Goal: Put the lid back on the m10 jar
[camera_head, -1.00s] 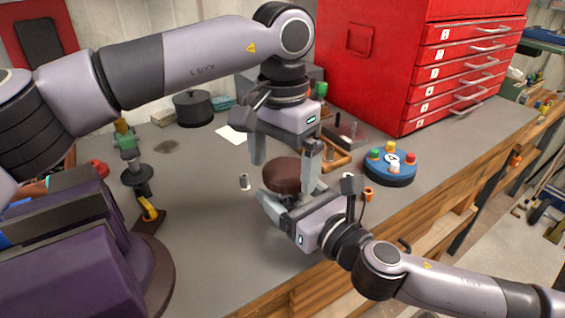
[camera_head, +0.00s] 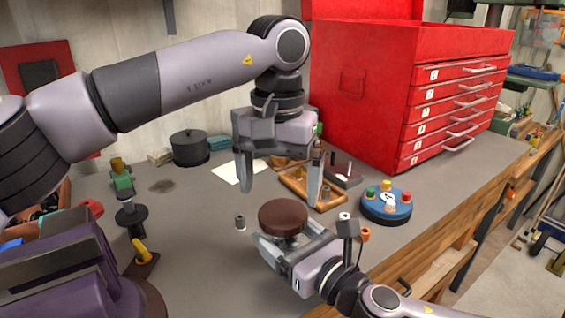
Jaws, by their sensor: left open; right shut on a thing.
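The brown round lid (camera_head: 283,216) lies level, directly above my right gripper. It appears to sit on the m10 jar, whose body is almost wholly hidden by the lid and the gripper, so I cannot tell how well it is seated. My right gripper (camera_head: 290,240) is shut on the jar under the lid. My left gripper (camera_head: 278,193) is open and empty, pointing down above the lid, with its fingers apart from it.
A small metal cylinder (camera_head: 240,222) stands left of the lid. A blue disc with coloured knobs (camera_head: 386,207), an orange ring (camera_head: 365,234) and a wooden tray (camera_head: 325,203) are to the right. A red drawer cabinet (camera_head: 360,95) and black pot (camera_head: 190,148) stand behind.

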